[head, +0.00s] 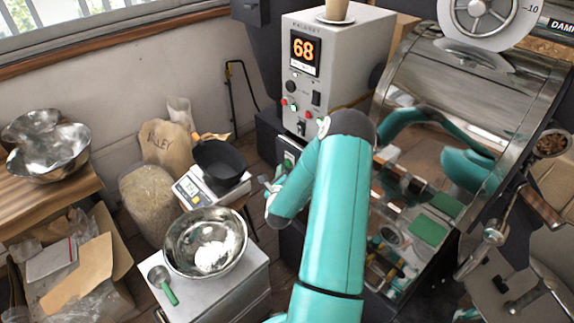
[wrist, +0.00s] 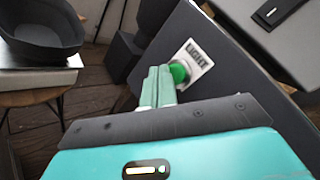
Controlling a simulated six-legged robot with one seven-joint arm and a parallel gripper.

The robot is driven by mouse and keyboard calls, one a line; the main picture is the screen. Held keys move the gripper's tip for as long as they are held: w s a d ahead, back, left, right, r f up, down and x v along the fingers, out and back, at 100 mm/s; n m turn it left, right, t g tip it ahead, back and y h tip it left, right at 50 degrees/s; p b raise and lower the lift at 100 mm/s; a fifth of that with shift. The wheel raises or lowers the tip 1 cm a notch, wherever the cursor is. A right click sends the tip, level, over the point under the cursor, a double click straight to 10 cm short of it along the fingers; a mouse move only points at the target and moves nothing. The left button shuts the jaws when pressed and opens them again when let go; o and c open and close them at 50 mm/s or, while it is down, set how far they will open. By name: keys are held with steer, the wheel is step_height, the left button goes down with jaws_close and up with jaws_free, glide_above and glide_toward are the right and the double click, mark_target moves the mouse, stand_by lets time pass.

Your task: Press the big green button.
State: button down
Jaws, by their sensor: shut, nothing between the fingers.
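The round green button (wrist: 179,72) sits on a white plate (wrist: 196,58) with dark lettering, on the side of a dark box, in the wrist view. In the head view the button (head: 288,159) shows small on the dark panel below the grey control unit. My gripper (wrist: 159,70) is shut and empty, its two pale green fingers side by side. The fingertips are right by the button's left edge in the wrist view and partly cover it; I cannot tell whether they touch it. In the head view my gripper (head: 266,184) is left of and below the button.
A black pan (head: 221,160) on a scale (head: 190,190) and a steel bowl (head: 206,243) stand to the left. The shiny roaster drum (head: 440,75) fills the right.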

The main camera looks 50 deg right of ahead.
stand_by(0.4)
steer(key=shift+d, duration=0.4)
steer(key=shift+s+d, duration=0.1)
steer(key=shift+d, duration=0.35)
stand_by(0.8)
steer(key=shift+a, duration=0.85)
steer(key=shift+a, duration=0.15)
steer(key=a, duration=0.4)
steer(key=shift+w+a, duration=0.35)
steer(key=shift+w, duration=0.05)
steer(key=shift+r, duration=0.1)
stand_by(0.4)
